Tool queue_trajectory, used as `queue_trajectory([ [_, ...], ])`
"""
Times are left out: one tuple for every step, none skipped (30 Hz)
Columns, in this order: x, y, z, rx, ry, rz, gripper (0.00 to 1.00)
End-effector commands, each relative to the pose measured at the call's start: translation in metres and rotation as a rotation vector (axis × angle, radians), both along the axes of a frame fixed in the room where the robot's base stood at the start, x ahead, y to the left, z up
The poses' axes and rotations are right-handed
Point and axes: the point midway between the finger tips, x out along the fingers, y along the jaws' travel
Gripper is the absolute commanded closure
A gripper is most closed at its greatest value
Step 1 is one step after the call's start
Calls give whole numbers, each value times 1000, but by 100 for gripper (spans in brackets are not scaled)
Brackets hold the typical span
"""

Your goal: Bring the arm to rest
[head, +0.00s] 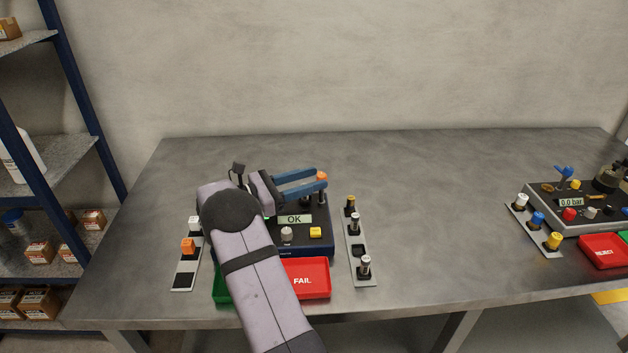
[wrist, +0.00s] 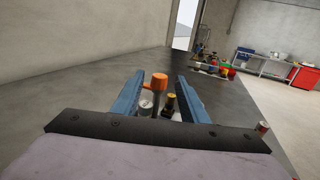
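My gripper (head: 319,178) is above the back of a dark test unit (head: 318,243), pointing right. In the wrist view its two blue fingers stand apart. An orange-topped part (wrist: 158,80) shows between them, with gaps on both sides, so nothing is gripped. The orange top also shows at the fingertips in the head view (head: 321,176). The unit's display (head: 294,219) reads OK. My forearm hides the unit's left part.
A red FAIL tray (head: 308,278) and a partly hidden green tray (head: 221,287) sit in front. Plug strips (head: 186,268) and (head: 358,251) flank the unit. A second unit (head: 575,212) and red REJECT tray (head: 604,251) stand right. The table between is clear.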

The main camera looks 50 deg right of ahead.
Motion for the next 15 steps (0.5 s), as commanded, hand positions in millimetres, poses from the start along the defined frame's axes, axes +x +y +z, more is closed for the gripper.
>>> queue_trajectory([
  [0, 0, 0, 0, 0, 0, 60],
  [0, 0, 0, 0, 0, 0, 60],
  [0, 0, 0, 0, 0, 0, 60],
  [0, 0, 0, 0, 0, 0, 60],
  [0, 0, 0, 0, 0, 0, 60],
  [0, 0, 0, 0, 0, 0, 60],
  [0, 0, 0, 0, 0, 0, 60],
  [0, 0, 0, 0, 0, 0, 60],
  [0, 0, 0, 0, 0, 0, 60],
  [0, 0, 0, 0, 0, 1, 60],
  [0, 0, 2, 4, -6, 1, 60],
  [-1, 2, 3, 11, -17, 3, 60],
  [-1, 3, 4, 19, -28, 5, 60],
  [-1, 4, 6, 26, -41, 7, 60],
  [-2, 7, 9, 41, -64, 9, 60],
])
